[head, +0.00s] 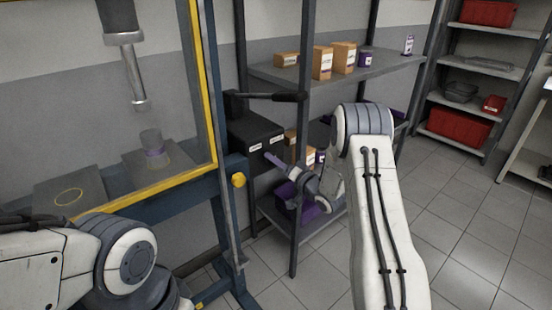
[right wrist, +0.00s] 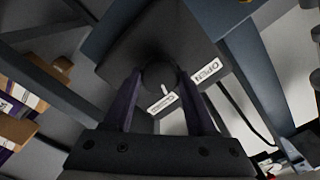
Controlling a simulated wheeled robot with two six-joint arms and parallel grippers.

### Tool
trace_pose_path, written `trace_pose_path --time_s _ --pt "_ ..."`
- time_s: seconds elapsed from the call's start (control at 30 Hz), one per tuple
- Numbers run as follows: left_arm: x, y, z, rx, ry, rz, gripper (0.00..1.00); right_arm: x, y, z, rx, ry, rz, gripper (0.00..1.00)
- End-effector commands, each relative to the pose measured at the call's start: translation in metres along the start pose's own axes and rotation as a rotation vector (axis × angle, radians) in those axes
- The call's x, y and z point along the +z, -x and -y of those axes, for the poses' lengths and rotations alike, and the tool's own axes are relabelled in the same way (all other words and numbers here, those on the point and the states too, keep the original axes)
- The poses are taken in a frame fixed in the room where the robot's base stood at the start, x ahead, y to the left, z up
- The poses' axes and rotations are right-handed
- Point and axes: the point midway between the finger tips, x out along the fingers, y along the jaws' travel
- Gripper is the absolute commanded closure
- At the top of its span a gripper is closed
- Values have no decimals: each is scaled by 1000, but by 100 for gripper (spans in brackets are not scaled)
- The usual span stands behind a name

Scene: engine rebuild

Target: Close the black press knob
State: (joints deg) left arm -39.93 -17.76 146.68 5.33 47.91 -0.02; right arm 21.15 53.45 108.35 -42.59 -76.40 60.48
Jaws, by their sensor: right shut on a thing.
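The black press knob (right wrist: 160,75) sits on the face of a dark control box (right wrist: 190,40) in the right wrist view. A short white mark at the knob's edge points down, near the lower label (right wrist: 162,104). A label reading OPEN (right wrist: 207,70) is to the right. My right gripper (head: 269,157) is shut on the knob, with one dark finger on each side. In the head view the box (head: 257,140) is on the side of the press, and the knob is hidden by the fingers. My left gripper is not in view; only that arm shows.
The blue press frame (head: 233,205) with a yellow-edged guard (head: 200,90) stands left of the box. A grey shelf (head: 345,72) with cartons is close on the right, its upright near my right wrist. Open tiled floor (head: 450,215) lies farther right.

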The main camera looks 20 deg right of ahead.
Motion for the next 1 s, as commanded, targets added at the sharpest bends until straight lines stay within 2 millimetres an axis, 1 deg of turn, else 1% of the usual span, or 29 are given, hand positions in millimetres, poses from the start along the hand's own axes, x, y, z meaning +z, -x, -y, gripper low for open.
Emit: trace_pose_path --time_s 0.03,0.2,0.4,0.63,1.0 --pt "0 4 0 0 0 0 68 -1 1 0 3 -35 -1 99" --pt "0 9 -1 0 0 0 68 -1 1 0 3 -139 -1 99" --pt "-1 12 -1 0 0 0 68 -1 1 -1 3 -217 -1 99" --pt "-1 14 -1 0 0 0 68 0 1 -2 3 -254 -2 99" --pt "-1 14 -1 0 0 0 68 0 1 -2 4 -258 -2 99"
